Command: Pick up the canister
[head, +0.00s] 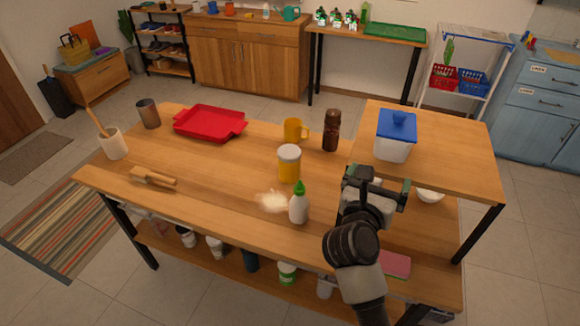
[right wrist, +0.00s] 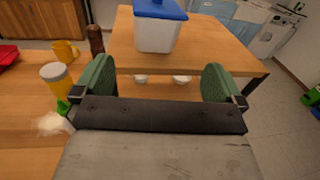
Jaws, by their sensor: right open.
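A clear, boxy canister with a blue knobbed lid (head: 394,146) stands upright on the raised right part of the wooden table. It also shows in the right wrist view (right wrist: 158,36), beyond the fingers and between them. A round yellow shaker jar with a pale lid (head: 289,168) stands on the lower tabletop; the right wrist view shows it at the left (right wrist: 55,76). My right gripper (head: 377,184) is open and empty, on the near side of the blue-lidded canister and apart from it. Its green finger pads (right wrist: 160,82) are spread wide. My left gripper is out of view.
A green-capped white bottle (head: 299,206) stands beside a pale powder heap (head: 271,201). A yellow mug (head: 295,130) and dark brown grinder (head: 331,131) stand behind. White bowls (right wrist: 182,79) sit under the raised tabletop (head: 456,150). The tabletop's left middle is mostly clear.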

